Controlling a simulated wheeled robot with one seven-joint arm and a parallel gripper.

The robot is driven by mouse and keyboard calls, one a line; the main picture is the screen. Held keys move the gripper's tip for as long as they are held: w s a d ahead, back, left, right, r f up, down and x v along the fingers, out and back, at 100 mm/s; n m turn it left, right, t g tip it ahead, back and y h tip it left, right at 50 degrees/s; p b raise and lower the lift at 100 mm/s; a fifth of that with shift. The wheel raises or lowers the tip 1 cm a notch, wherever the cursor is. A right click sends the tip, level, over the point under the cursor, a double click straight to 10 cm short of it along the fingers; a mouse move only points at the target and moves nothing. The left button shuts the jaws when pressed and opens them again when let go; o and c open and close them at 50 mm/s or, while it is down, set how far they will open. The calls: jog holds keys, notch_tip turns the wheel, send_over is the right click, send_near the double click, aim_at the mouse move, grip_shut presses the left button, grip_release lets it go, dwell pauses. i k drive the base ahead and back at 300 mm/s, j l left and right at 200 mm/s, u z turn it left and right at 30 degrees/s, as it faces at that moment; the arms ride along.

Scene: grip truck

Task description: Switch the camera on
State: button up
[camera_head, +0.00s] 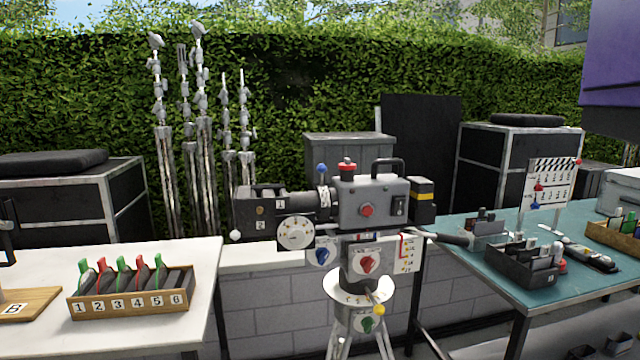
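The camera (372,196) stands on a tripod (358,292) in the middle of the view, its lens barrel (285,205) pointing left. Its grey body has a round red button (367,210) on the side and a small black switch (399,206) to the right of it. I cannot tell the switch's position. A red knob (347,167) and a black handle are on top. A white dial (296,233) and a blue knob (322,255) sit below the lens. A red knob (367,263) and a green knob (368,323) are on the tripod head. My gripper is not in view.
A white table (215,300) at the left holds a numbered wooden rack (130,304) with red and green clips. A teal table (455,224) at the right holds bins and a clapperboard (549,182).

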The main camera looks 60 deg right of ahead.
aim_at(399, 203)
jog(key=z, duration=1.5)
